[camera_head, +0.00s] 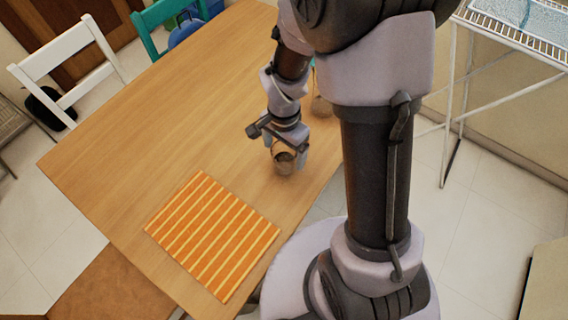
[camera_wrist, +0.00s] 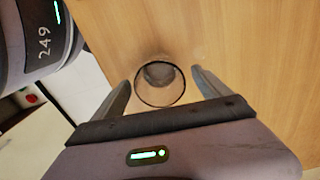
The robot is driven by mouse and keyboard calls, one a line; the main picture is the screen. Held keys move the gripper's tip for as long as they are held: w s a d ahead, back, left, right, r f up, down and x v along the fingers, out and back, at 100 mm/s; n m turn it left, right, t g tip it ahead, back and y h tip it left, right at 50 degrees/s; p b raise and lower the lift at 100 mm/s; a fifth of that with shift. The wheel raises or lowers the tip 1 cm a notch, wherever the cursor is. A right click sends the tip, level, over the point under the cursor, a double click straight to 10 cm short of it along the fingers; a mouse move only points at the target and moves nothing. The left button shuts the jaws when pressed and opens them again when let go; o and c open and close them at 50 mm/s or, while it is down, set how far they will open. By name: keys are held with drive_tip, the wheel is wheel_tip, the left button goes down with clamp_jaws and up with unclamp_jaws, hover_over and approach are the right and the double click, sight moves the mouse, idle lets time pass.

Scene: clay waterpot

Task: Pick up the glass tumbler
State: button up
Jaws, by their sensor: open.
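The glass tumbler (camera_head: 283,160) stands upright on the wooden table, near its right-hand edge. It is clear with a dark rim, and its round mouth shows from above in the wrist view (camera_wrist: 160,84). My gripper (camera_head: 277,146) is over the tumbler in the head view and hides its upper back part. In the wrist view my gripper (camera_wrist: 160,88) is open, with one finger on either side of the tumbler and a visible gap to each. The glass is not held.
An orange striped placemat (camera_head: 213,235) lies on the table (camera_head: 150,130) in front of the tumbler. A clay-coloured vessel (camera_head: 321,105), partly hidden by my arm, stands behind. A white chair (camera_head: 70,62) and a green chair (camera_head: 165,22) stand at the far side. The table's left part is clear.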

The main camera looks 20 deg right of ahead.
clamp_jaws()
idle(0.4)
drive_tip(key=s+d+r+p, duration=0.2)
drive_tip(key=s+d+p, duration=0.1)
drive_tip(key=d, duration=0.3)
drive_tip(key=s+d+r+p, duration=0.3)
drive_tip(key=s+d, duration=0.3)
drive_tip(key=d, duration=0.1)
drive_tip(key=shift+d, duration=0.2)
idle(0.5)
drive_tip(key=shift+w, duration=0.1)
idle(1.0)
